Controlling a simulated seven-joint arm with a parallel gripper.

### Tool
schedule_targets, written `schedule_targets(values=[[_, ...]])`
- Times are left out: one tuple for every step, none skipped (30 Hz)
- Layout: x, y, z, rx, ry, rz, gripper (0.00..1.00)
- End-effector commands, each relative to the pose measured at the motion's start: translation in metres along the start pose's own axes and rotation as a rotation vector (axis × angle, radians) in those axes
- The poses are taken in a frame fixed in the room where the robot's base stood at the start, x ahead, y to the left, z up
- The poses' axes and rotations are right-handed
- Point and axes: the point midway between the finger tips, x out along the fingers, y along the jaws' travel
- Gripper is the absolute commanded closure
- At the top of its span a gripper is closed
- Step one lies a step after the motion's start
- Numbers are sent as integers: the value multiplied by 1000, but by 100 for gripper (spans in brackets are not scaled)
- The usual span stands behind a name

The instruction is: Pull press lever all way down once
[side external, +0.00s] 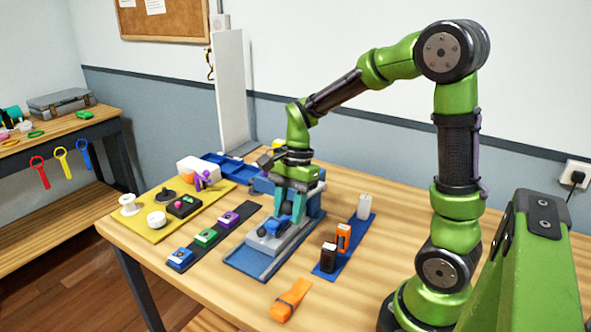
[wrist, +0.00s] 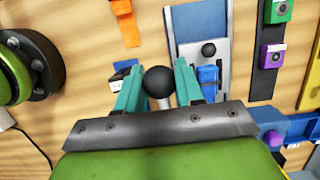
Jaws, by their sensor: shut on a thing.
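The press (side external: 246,262) stands on the table below my gripper (side external: 289,212), with a grey and blue body on a blue base. In the wrist view, a black ball knob (wrist: 157,81) on a pale grey lever shaft sits between the teal fingers of my gripper (wrist: 159,76). The fingers are shut on this knob, one on each side. In the side view the fingers largely hide the knob, and I cannot tell the lever's exact angle.
A dark strip (side external: 189,255) with blue, green and purple button boxes lies left of the press. A blue strip (side external: 347,250) with black and orange switches lies right. An orange clamp-like piece (side external: 290,299) lies in front. A yellow board (side external: 157,232) holds several knobs.

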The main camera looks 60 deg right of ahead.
Motion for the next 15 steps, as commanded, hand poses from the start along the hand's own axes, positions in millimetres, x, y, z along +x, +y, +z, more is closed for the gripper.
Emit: schedule_targets(values=[[-5,-1,-4,1,11,-9,80],[-6,-1,-4,1,10,-8,80],[-7,-1,-4,2,10,-8,80],[-8,-1,-4,2,10,-8,80],[-9,-1,-4,1,10,-8,80],[-10,-1,-4,1,10,-8,80],[-11,-1,-4,1,11,-9,80],[-14,-2,-4,1,11,-9,80],[-17,-2,-4,1,11,-10,80],[-20,-2,-5,1,11,-10,80],[-23,-2,-5,2,11,-10,80],[-27,-2,-6,2,11,-10,80],[-30,-2,-6,1,12,-10,80],[-33,-2,-6,1,12,-10,80],[-36,-2,-7,1,12,-10,80]])
